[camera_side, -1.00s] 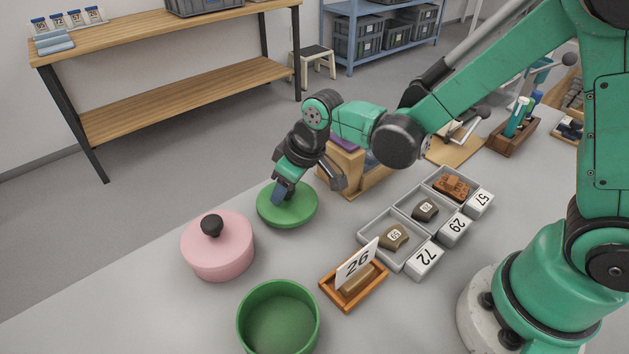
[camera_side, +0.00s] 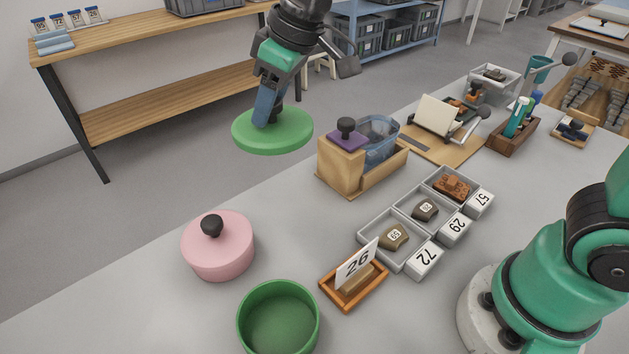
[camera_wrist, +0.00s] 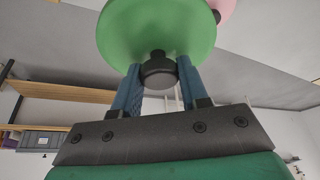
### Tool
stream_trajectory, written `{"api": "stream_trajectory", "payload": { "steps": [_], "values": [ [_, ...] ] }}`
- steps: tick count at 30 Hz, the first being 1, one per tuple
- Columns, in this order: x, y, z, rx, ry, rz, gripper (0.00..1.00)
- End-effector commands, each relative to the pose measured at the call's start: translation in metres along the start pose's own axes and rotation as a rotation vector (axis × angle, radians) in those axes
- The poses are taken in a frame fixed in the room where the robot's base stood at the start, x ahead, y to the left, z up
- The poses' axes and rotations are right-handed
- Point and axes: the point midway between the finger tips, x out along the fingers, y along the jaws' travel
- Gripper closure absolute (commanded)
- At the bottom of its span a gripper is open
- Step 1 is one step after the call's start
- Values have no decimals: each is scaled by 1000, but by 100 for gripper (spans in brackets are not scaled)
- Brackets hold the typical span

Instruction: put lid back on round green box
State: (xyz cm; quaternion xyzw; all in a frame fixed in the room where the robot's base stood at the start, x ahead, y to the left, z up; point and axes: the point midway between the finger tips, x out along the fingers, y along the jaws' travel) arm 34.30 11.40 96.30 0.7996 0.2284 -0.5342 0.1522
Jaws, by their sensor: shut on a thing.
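The round green lid (camera_side: 272,138) hangs in the air in the side view, well above the table's far edge. My gripper (camera_side: 268,112) is shut on the lid's dark knob. In the wrist view the two blue fingers (camera_wrist: 158,85) stand either side of the black knob (camera_wrist: 158,70), with the green lid (camera_wrist: 157,28) beyond it. The round green box (camera_side: 278,322) stands open and looks empty at the front of the table, below and apart from the lid.
A pink lidded pot (camera_side: 218,247) stands left of and behind the green box. A wooden tray with card 26 (camera_side: 354,288) is at its right. Grey sherd trays (camera_side: 392,240) and a wooden box with a purple lid (camera_side: 345,165) stand farther back.

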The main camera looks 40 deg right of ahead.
Motion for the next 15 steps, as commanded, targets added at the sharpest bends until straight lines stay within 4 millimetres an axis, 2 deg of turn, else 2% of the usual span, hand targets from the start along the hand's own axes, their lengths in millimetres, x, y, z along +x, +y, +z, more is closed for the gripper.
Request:
{"api": "stream_trajectory", "payload": {
  "steps": [5,9,12,15],
  "values": [
    [24,-62,19,-414,0,-174,100],
    [37,-112,43,-788,-1,-330,100],
    [42,-140,62,-1018,-1,-426,100],
    [44,-158,77,-1185,0,-493,100]
  ]
}}
